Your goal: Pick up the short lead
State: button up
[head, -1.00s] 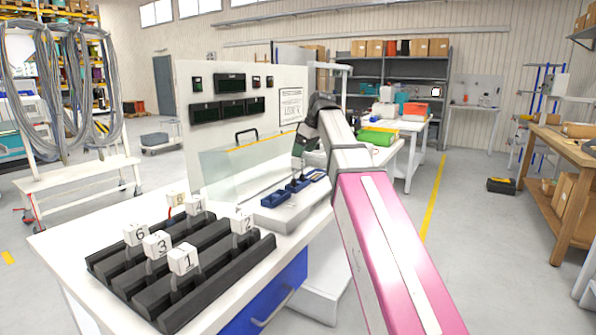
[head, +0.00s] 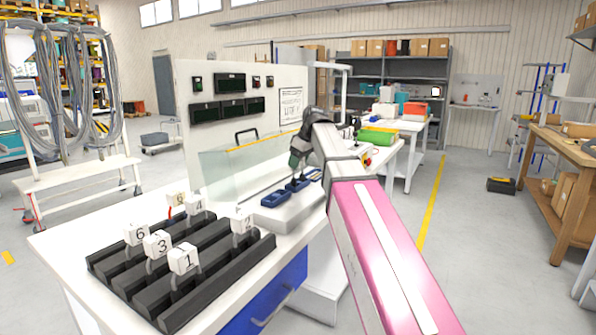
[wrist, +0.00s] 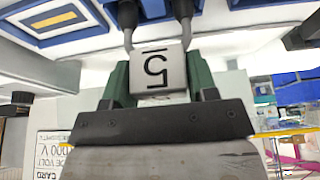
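The short lead carries a white tag (wrist: 160,72) marked 5, with two dark plugs (wrist: 183,10) above it in the wrist view. The plugs stand at the blue socket blocks (head: 276,199) on the pale unit on the bench; I cannot tell how deep they sit. My gripper (wrist: 160,80) has its green fingers flush against both sides of the tag, shut on it. In the head view my gripper (head: 298,163) is low over the blue blocks and hides the tag.
Black racks (head: 172,325) at the front of the white bench hold several numbered tags, such as 1 (head: 184,260) and 6 (head: 137,234). A clear screen (head: 235,165) stands behind the blue blocks, and an upright panel (head: 240,90) behind it.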

jog(key=shift+r, duration=0.4)
jog(key=c, duration=0.3)
notch_tip(320, 180, up, 11)
jog(key=shift+r, duration=0.1)
jog(key=shift+c, duration=0.2)
